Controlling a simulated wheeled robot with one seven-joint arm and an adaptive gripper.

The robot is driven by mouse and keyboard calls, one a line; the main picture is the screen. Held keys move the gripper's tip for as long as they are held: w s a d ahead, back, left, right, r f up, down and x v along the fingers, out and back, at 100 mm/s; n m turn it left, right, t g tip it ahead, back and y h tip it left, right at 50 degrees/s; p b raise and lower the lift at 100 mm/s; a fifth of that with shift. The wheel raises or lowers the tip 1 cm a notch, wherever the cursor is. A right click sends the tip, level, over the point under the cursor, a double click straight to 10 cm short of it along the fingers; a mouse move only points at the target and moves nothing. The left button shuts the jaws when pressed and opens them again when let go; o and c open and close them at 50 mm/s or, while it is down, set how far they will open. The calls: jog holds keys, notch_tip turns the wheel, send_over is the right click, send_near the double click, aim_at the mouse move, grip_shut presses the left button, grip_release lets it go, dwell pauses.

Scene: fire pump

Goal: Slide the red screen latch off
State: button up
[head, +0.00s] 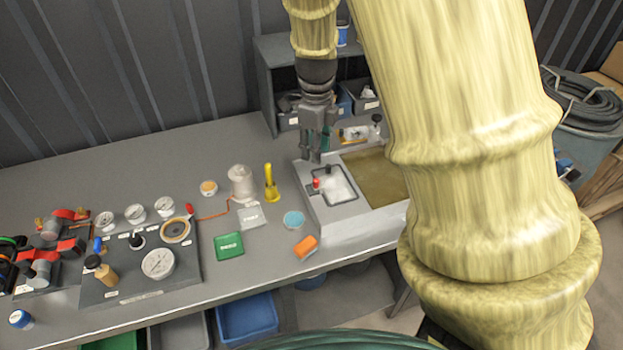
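The red screen latch (316,184) is a small red knob at the left edge of a small framed screen opening (335,190). The opening is set in the top of the grey sink-like unit (318,212) on the bench. My gripper (318,150) hangs pointing down, behind and above the latch, near the unit's back left corner. It looks apart from the latch. The gap between its fingers is too small and dark to judge. My arm's pale yellow sleeve covers the unit's right side.
A brownish basin (372,172) lies right of the screen opening. A black knob (377,119) stands behind it. A gauge panel (140,285) lies farther left.

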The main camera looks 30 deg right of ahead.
aim_at(316, 180)
notch_tip(316, 180, down, 11)
jog(key=p, duration=0.2)
jog(key=shift+s+r+p, duration=0.15)
jog(key=shift+p, duration=0.25)
